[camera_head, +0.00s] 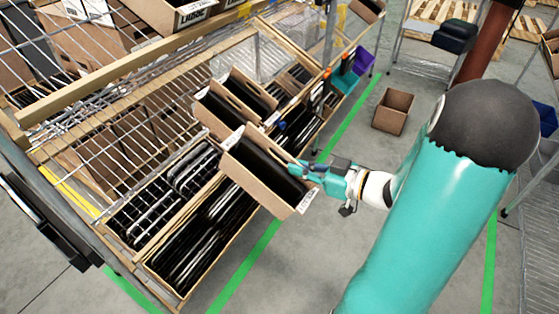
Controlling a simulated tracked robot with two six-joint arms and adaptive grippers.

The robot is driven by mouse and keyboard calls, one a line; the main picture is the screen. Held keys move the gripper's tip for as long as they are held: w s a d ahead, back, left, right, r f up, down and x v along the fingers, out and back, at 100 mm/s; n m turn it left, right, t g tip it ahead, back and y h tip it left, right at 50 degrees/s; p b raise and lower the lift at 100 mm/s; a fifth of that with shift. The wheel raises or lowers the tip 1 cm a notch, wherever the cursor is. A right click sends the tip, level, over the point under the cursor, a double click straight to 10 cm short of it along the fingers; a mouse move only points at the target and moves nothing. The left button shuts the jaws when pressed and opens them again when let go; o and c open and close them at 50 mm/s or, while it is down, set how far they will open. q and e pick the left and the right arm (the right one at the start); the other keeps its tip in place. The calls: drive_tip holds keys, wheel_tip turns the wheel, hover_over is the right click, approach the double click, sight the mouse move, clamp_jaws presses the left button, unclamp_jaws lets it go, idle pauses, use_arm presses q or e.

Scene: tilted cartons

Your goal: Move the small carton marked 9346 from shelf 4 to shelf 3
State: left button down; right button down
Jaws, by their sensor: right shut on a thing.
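My right gripper (299,167) comes in from the right on its teal arm and is shut on the right rim of a small open brown carton (262,186). The carton is tilted, holds black items, and sits at the front of the wire rack among other cartons; I cannot tell whether it rests on them or hangs just above. A white label shows at its lower right end, but its number is too small to read. My left gripper is not in view. Shelf numbers cannot be read.
The wire rack (150,62) fills the left, with several tilted cartons of dark items on its shelves. An empty brown box (393,110) stands on the grey floor to the right. Green tape lines mark the floor. A purple bin (363,61) sits at the rack's far end.

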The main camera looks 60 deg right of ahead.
drive_tip(key=shift+w+a+r, duration=0.1)
drive_tip(key=shift+w, duration=0.25)
drive_tip(key=shift+w, duration=0.15)
